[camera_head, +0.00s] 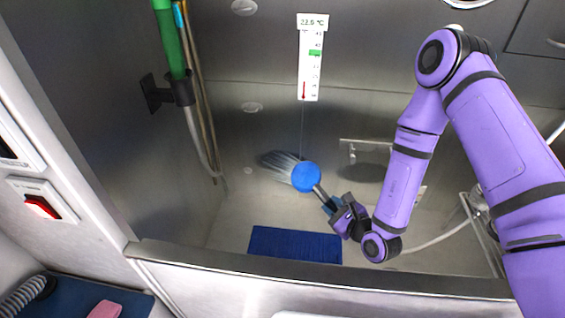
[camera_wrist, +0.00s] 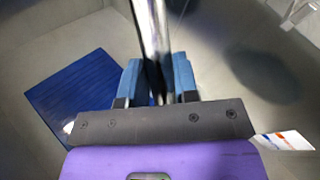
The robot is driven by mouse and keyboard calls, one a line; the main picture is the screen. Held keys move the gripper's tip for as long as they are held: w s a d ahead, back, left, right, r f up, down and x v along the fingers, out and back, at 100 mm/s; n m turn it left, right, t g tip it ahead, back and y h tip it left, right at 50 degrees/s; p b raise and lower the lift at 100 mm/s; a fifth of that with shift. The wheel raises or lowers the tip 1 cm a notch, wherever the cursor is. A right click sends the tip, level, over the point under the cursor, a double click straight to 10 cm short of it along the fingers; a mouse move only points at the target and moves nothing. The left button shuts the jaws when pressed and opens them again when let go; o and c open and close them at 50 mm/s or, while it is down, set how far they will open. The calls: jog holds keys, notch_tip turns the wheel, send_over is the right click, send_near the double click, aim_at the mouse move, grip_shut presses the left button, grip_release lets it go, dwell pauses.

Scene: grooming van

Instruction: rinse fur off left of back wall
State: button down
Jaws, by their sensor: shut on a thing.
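My gripper (camera_head: 331,205) is inside the tub, shut on the metal handle of a shower head (camera_head: 306,177) with a round blue face. In the wrist view my gripper (camera_wrist: 158,80) has its blue finger pads on either side of the shiny handle (camera_wrist: 152,35). Water sprays from the head toward the left, onto the lower part of the grey metal back wall (camera_head: 262,125). The spray fan (camera_head: 280,163) lies left of the head. Any fur on the wall is too small to tell.
A blue mat (camera_head: 292,244) lies on the tub floor; it also shows in the wrist view (camera_wrist: 80,95). A thermometer strip (camera_head: 311,65) hangs on the back wall. A green tube (camera_head: 170,40) stands in a bracket at left. The tub's front rim (camera_head: 220,264) runs across the foreground. A pale hose (camera_head: 435,240) trails right.

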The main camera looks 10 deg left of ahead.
jog(key=shift+d+f, duration=0.1)
jog(key=shift+d, duration=0.15)
dwell(0.3)
jog(key=shift+d, duration=0.4)
jog(key=shift+a, duration=0.1)
jog(key=shift+a, duration=0.5)
jog(key=shift+d, duration=0.2)
jog(key=shift+d, duration=0.4)
jog(key=shift+r, duration=3.5)
jog(key=shift+r, duration=0.1)
